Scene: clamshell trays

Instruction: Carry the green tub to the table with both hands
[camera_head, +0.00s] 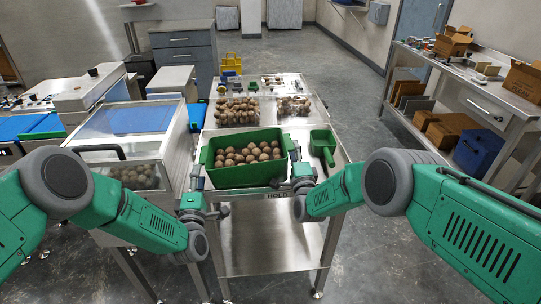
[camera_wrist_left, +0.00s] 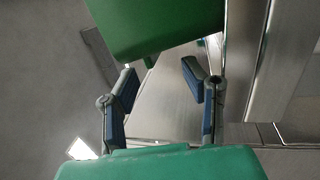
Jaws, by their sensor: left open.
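The green tub (camera_head: 238,176), full of brown round pieces, stands on the steel table (camera_head: 222,200) in the head view. It also shows at the top of the left wrist view (camera_wrist_left: 150,25). My left gripper (camera_head: 197,180) is beside the tub's left end. In the left wrist view its two fingers (camera_wrist_left: 160,80) are apart with nothing between them, just short of the tub's wall. My right gripper (camera_head: 301,172) is at the tub's right end; its fingers are small and partly hidden, so contact and opening are unclear.
A green scoop (camera_head: 323,143) lies right of the tub. Clear trays of brown pieces (camera_head: 237,112) stand behind it. A clear-lidded case (camera_head: 125,125) is close on the left. A steel bench (camera_head: 470,95) with boxes stands at right, with open floor between.

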